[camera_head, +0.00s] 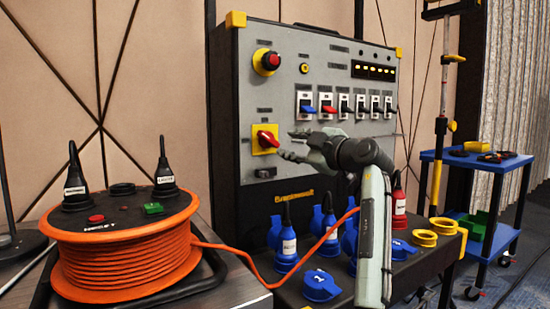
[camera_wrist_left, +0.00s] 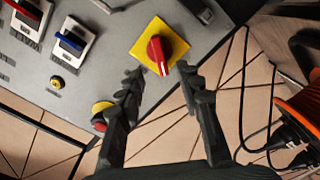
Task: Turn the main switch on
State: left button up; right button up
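The main switch, a red rotary knob (camera_head: 266,139) on a square yellow plate, is low on the left of the grey panel. In the head view its handle lies slanted, near horizontal. In the left wrist view the knob (camera_wrist_left: 158,52) has a white mark at one end of its handle and sits just ahead of the fingertips. My left gripper (camera_head: 290,145) is open and empty, to the right of the knob, with its fingers pointing at it. A gap seems to separate them; contact cannot be told. My right gripper is not in view.
A red push button (camera_head: 271,60) on a yellow base is above the knob. Blue plugs (camera_head: 286,247) stand on the ledge below. An orange cable reel (camera_head: 125,255) is at front left, its cable crossing to the ledge.

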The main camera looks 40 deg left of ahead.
aim_at(272, 141)
pick_arm(q)
jog(key=x, duration=0.6)
jog(key=shift+w+a+p, duration=0.1)
jog(key=shift+a+p, duration=0.2)
jog(key=shift+a, duration=0.05)
jog(key=shift+w+a, duration=0.25)
jog(key=shift+a, duration=0.3)
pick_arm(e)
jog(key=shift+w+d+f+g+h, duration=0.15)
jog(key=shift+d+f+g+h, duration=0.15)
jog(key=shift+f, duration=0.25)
pick_arm(q)
grip_shut()
